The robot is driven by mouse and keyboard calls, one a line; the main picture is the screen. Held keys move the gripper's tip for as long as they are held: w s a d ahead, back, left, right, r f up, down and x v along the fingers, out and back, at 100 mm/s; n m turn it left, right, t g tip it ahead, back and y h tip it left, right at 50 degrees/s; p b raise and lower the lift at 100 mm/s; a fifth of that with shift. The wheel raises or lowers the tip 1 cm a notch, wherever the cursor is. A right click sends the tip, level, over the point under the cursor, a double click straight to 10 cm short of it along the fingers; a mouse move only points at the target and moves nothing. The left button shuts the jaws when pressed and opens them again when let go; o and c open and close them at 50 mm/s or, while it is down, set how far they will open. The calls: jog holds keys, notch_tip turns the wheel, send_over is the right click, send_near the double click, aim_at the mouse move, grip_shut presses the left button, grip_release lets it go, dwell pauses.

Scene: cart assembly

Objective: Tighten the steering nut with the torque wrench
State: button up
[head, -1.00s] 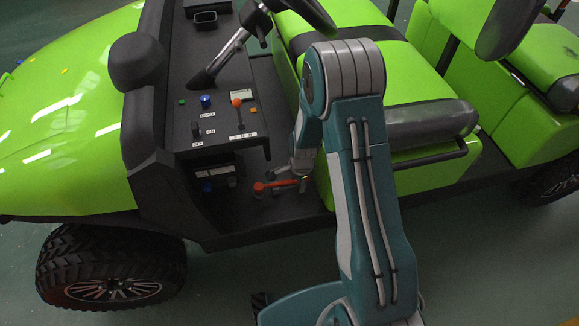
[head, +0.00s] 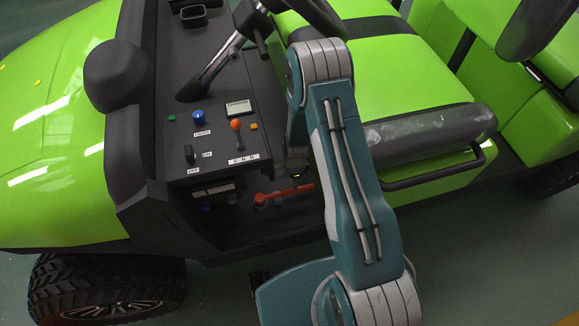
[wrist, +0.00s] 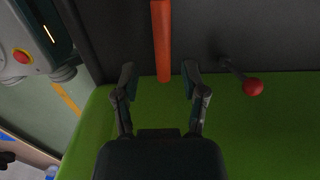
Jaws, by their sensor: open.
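A red-orange bar (head: 285,195), which may be the torque wrench, lies low in the cart's footwell, with a rounded red end at its left. In the wrist view the bar (wrist: 162,40) runs from the top edge down to between my fingertips. My gripper (wrist: 159,80) is open, one finger on each side of the bar's near end, with gaps on both sides. In the head view my arm and the seat hide most of the gripper. I cannot make out the steering nut.
A control panel (head: 215,165) with a blue knob (head: 199,117) and an orange-tipped lever (head: 236,125) stands left of the arm. A red ball knob on a rod (wrist: 253,87) is right of the gripper.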

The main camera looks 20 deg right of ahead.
aim_at(284, 195)
jog(key=shift+w, duration=0.2)
jog(key=shift+f, duration=0.2)
notch_tip(284, 195, down, 8)
jog(key=shift+s+a+r, duration=0.1)
jog(key=shift+r, duration=0.15)
grip_shut()
jog(key=shift+r, duration=2.5)
